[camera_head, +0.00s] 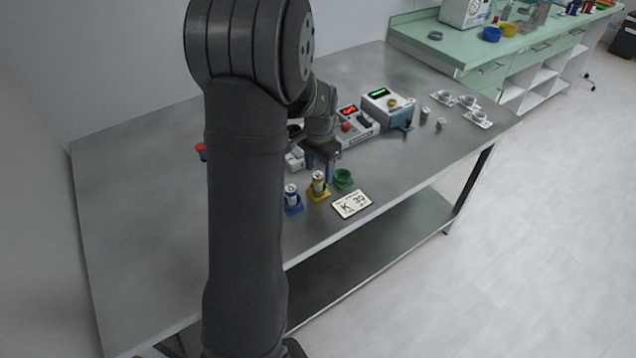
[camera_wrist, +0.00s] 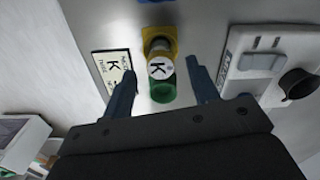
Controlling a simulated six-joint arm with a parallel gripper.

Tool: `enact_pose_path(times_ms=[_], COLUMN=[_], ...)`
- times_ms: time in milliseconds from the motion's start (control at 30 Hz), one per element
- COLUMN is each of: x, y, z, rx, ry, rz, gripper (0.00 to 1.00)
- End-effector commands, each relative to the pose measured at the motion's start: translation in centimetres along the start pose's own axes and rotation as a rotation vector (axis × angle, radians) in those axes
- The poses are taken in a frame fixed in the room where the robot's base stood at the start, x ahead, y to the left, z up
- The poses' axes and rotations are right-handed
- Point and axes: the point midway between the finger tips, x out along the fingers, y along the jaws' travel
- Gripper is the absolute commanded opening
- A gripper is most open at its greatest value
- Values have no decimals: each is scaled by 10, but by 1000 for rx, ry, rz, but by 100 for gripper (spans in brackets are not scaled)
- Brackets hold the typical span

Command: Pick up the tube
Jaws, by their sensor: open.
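A tube (camera_head: 319,183) with a pale top stands in a yellow holder (camera_head: 320,197). In the wrist view its white top (camera_wrist: 160,68) bears a black K and lies between my fingers. A second tube (camera_head: 291,194) with a white top stands in a blue holder (camera_head: 293,209). A green holder (camera_head: 343,179) beside the yellow one looks empty; it also shows in the wrist view (camera_wrist: 163,91). My gripper (camera_head: 322,163) is open above the holders, its fingers apart on either side of the K top. I see no contact with the tube.
A card marked K (camera_head: 351,204) lies near the table's front edge. Behind the holders stand a device with a red display (camera_head: 357,124) and one with a green display (camera_head: 388,106). Small pale dishes (camera_head: 468,101) lie at right. The metal table (camera_head: 140,240) is clear at left.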

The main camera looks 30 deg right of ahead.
Motion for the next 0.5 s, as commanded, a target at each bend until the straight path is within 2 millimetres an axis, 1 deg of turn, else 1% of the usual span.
enact_pose_path(times_ms=[33, 100, 200, 300, 500], x=[10, 20, 31, 36, 36], y=[-1, -1, -1, -1, -1], z=[3, 5, 4, 4, 4], rx=[-1, -1, 0, 0, 0], ry=[-3, -3, -2, -1, 0], rz=[2, 2, 1, 0, 0], gripper=[54, 54, 54, 54, 54])
